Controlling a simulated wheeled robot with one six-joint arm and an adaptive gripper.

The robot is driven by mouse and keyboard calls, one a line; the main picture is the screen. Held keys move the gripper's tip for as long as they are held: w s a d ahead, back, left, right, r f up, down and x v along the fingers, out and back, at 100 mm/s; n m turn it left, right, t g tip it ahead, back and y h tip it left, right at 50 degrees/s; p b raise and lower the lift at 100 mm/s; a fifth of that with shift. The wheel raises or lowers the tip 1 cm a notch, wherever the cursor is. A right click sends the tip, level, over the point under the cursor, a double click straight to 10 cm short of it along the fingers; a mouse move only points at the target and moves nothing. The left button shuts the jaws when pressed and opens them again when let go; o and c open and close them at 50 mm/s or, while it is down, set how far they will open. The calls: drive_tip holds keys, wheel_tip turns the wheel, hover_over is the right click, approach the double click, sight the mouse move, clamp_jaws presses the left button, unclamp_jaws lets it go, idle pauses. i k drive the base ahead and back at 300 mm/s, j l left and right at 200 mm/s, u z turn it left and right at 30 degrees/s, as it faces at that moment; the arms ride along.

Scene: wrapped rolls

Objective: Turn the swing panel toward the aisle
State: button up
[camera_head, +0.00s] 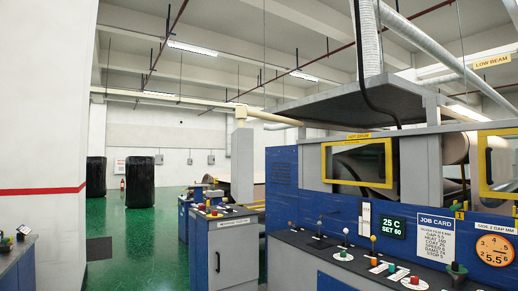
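I cannot tell for sure which thing is the swing panel. A blue and grey control pedestal (236,257) stands left of the large machine, with coloured knobs on its top and a label too small to read. A plain grey upright panel (242,165) rises behind it. The green-floored aisle (150,240) runs along the left of the pedestal. My gripper is not in view, so I cannot see whether it is open or shut.
The blue machine (283,195) with yellow-framed windows and a front console (335,262) fills the right. Two black wrapped rolls (140,184) (96,177) stand at the back left. A white wall (45,120) and a small console (18,262) border the left. Green floor between is clear.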

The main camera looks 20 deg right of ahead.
sight(242, 139)
drive_tip(key=i+l+z, duration=0.1)
drive_tip(key=i, duration=0.7)
drive_tip(key=i+l+z, duration=0.15)
drive_tip(key=i, duration=0.65)
